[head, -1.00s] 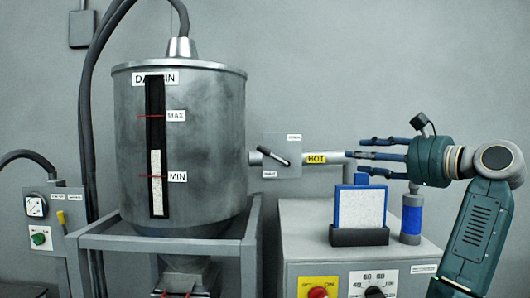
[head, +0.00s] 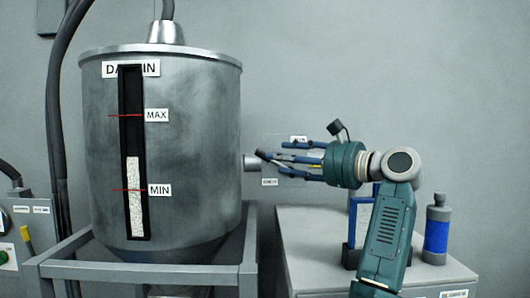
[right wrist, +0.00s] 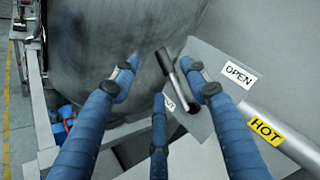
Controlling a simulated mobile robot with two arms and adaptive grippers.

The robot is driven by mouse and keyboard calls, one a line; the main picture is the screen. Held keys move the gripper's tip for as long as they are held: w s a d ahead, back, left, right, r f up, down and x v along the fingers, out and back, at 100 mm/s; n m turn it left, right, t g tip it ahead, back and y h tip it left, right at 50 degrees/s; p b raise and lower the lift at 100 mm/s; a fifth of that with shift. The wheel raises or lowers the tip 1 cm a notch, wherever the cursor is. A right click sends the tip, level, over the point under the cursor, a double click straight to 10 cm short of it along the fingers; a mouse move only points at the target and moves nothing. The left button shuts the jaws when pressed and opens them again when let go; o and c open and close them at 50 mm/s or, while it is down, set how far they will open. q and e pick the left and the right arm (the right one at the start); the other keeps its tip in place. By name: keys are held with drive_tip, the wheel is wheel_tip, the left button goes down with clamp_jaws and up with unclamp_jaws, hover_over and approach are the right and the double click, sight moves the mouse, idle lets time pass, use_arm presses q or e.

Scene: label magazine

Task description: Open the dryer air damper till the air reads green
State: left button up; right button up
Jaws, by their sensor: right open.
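The damper lever, a black-gripped handle (right wrist: 165,62) on a thin shaft, sits on a grey plate (right wrist: 207,62) with an OPEN label (right wrist: 240,75). In the right wrist view its grip lies between my spread fingertips, with gaps on both sides. In the head view the lever's dark tip (head: 261,154) shows just left of the fingers, which cover much of the plate. My right gripper (head: 287,158) is open and holds nothing; it also shows in the right wrist view (right wrist: 165,88). A second label on the plate is partly hidden by a finger. My left gripper is out of view.
A pipe marked HOT (right wrist: 266,130) runs close beside the right finger. The large steel bin (head: 205,130) stands left of the lever. A grey cabinet (head: 305,240) below carries a blue-framed panel, partly behind my arm, and a blue bottle (head: 437,235).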

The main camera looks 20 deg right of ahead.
sight(264, 157)
drive_tip(key=p+x, duration=0.1)
drive_tip(key=x, duration=0.4)
drive_tip(key=shift+w+p, duration=0.3)
drive_tip(key=shift+x, duration=0.75)
drive_tip(key=shift+f, duration=0.15)
clamp_jaws()
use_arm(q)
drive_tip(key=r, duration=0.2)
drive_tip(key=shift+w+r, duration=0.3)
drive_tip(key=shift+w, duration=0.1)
